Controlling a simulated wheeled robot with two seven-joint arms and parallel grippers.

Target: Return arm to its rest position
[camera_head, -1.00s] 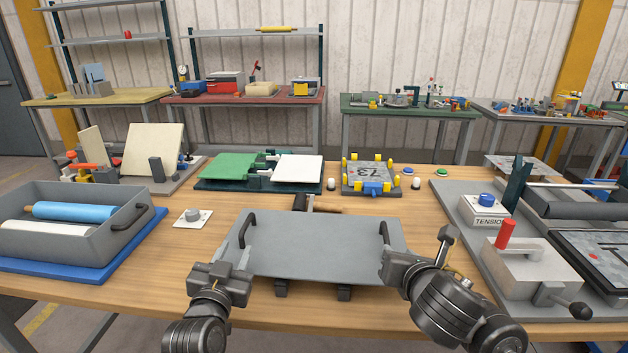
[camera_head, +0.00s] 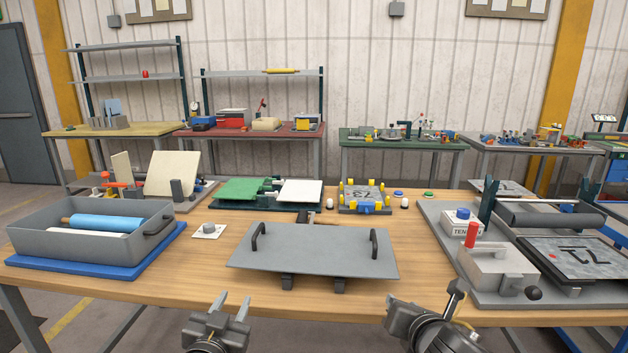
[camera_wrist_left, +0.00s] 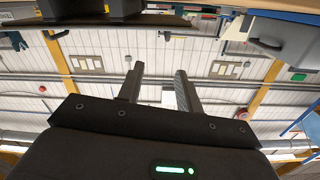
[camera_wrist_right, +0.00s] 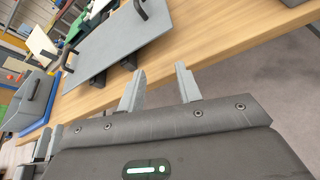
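The grey bender panel (camera_head: 315,248) with two dark upright handles lies on the wooden table near its front edge. My left gripper (camera_head: 232,303) is in front of the table edge, below the panel's left part, apart from it. Its fingers are open with nothing between them, as the left wrist view (camera_wrist_left: 157,88) also shows. My right gripper is in front of the table, right of the panel; its body shows at the bottom of the head view, but its fingertips are hard to make out there. In the right wrist view its fingers (camera_wrist_right: 160,85) are apart and empty.
A grey bin (camera_head: 90,245) with rollers stands on a blue base at left. A grey machine with a red-handled block (camera_head: 497,268) stands at right. Green and white plates (camera_head: 243,191) and a yellow-pegged fixture (camera_head: 365,193) are behind. The space before the table is free.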

